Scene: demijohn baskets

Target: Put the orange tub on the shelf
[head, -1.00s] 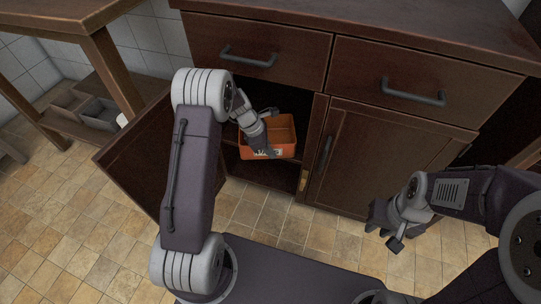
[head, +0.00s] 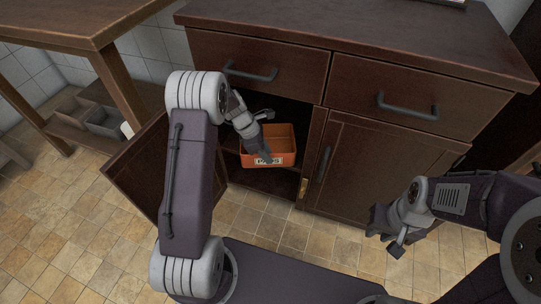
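The orange tub (head: 284,147) is in the opening of the left cabinet compartment, upright, with a pale label on its front. It is level with the inner shelf (head: 232,158), its front at or slightly past the shelf edge; I cannot tell how firmly it rests there. My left gripper (head: 265,156) reaches down at the tub's left front, overlapping its rim and front wall. Its fingers are too small and dark to tell whether they grip the wall. My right gripper (head: 384,227) hangs in front of the closed right door, away from the tub; its finger gap is unclear.
The left cabinet door (head: 140,175) stands open to the left. The right door (head: 375,170) and both drawers, with protruding handles (head: 407,107), are shut. A wooden table (head: 70,30) with grey bins (head: 107,120) below stands at the left. Tiled floor is free in front.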

